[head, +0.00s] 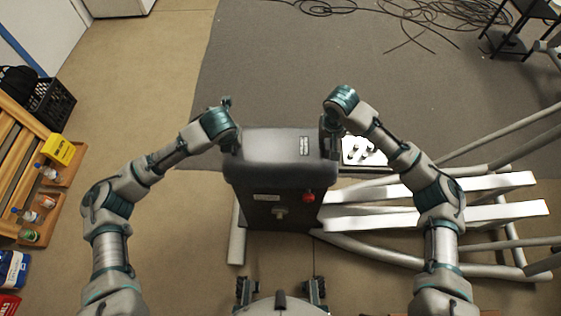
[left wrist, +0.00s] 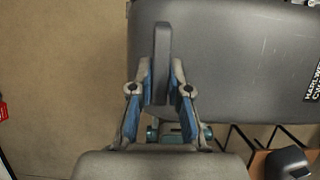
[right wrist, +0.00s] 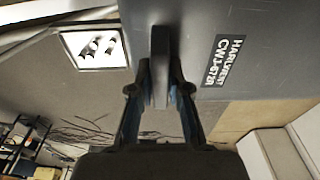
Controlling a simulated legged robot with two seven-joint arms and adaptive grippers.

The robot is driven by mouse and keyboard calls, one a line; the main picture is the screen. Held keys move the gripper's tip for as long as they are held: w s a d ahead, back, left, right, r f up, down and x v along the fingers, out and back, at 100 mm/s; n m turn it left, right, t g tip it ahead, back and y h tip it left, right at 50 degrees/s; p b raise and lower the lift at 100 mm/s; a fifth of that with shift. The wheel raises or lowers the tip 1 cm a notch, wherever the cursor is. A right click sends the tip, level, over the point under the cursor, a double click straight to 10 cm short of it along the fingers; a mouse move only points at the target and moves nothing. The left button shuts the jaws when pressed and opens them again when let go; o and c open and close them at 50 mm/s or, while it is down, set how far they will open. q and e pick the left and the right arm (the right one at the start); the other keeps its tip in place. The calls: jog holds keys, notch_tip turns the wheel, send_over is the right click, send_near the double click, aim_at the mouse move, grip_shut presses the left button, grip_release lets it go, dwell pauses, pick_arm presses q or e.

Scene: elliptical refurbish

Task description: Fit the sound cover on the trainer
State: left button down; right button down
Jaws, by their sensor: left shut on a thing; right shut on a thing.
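The sound cover (head: 265,150) is a dark grey box-like shell with a label, at the centre of the head view. It sits over or against the front of the trainer, whose white rails (head: 500,190) run off to the right. Below it is a black face with a red knob (head: 309,197); whether it is fully seated I cannot tell. My left gripper (head: 233,146) is shut on a handle (left wrist: 162,60) at the cover's left side. My right gripper (head: 329,138) is shut on a handle (right wrist: 160,60) at its right side. The cover's underside is hidden.
A white tray with parts (head: 362,152) lies just right of the cover. A wooden rack (head: 20,150) with bottles and a black crate (head: 50,103) stand at the left. Loose cables (head: 400,15) lie on the far mat. Floor left of the trainer is clear.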

pick_arm(q)
jog(key=shift+w+a+f, duration=0.1)
jog(key=shift+f, duration=0.3)
pick_arm(e)
jog(key=shift+f, duration=0.55)
pick_arm(q)
jog(key=c, duration=1.2)
grip_release()
pick_arm(e)
jog(key=c, duration=1.2)
grip_release()
pick_arm(q)
jog(key=shift+o, duration=0.4)
pick_arm(e)
jog(key=shift+o, duration=0.4)
jog(key=shift+r, duration=0.35)
pick_arm(q)
jog(key=v, duration=1.1)
jog(key=shift+s+r, duration=0.25)
jog(key=shift+r, duration=0.05)
pick_arm(e)
notch_tip(320, 180, up, 11)
jog(key=s, duration=0.1)
jog(key=shift+s+r, duration=0.15)
